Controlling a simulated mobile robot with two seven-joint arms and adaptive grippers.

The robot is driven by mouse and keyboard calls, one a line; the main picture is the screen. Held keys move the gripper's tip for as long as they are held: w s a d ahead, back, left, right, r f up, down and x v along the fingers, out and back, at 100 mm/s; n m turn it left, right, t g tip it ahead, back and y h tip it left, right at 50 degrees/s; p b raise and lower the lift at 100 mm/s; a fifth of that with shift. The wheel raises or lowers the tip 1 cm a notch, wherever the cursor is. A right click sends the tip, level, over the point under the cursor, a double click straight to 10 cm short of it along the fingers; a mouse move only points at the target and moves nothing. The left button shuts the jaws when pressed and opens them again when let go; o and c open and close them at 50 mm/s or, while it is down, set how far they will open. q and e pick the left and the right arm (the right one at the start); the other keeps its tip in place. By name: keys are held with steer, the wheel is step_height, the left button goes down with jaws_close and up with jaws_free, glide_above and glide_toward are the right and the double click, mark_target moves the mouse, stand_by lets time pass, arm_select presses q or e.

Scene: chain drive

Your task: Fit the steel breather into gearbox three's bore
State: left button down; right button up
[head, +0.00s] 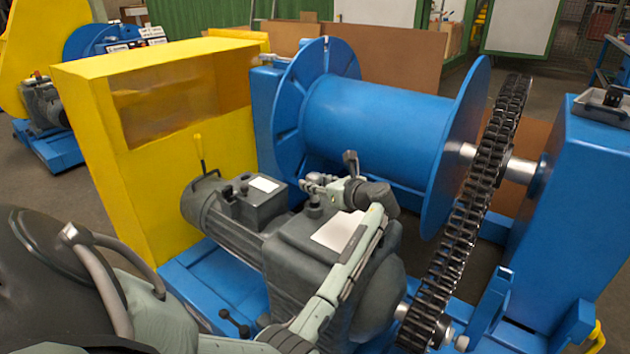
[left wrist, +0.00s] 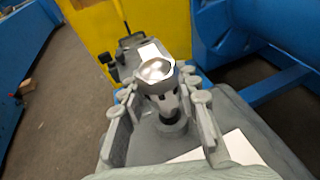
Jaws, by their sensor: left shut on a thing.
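The steel breather (left wrist: 156,70) shows in the left wrist view as a bright, faceted cap between my fingertips. My left gripper (head: 312,182) is shut on it, reaching in from the right above the grey gearbox (head: 290,250). The gripper also shows in the left wrist view (left wrist: 160,98). Below the breather is a dark round boss (left wrist: 172,127) on the gearbox top, seen in the head view (head: 315,207) under the fingers. The bore's mouth is hidden, and I cannot tell whether the breather touches it. My right gripper is not in view.
A grey motor (head: 225,205) with a terminal box and a yellow lever stands beside the gearbox. A yellow guard (head: 150,120) is behind it. A blue drum (head: 380,125) and a black chain (head: 470,215) stand behind and to the right. A white plate (head: 338,232) lies on the gearbox.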

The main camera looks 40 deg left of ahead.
mark_target(317, 197)
arm_select(q)
steer(key=shift+f+b, duration=0.3)
steer(key=shift+f, duration=1.65)
steer(key=c, duration=1)
jaws_free()
steer(key=shift+c, duration=0.2)
steer(key=v, duration=1.2)
steer(key=shift+w, duration=0.1)
steer(key=shift+f, duration=0.1)
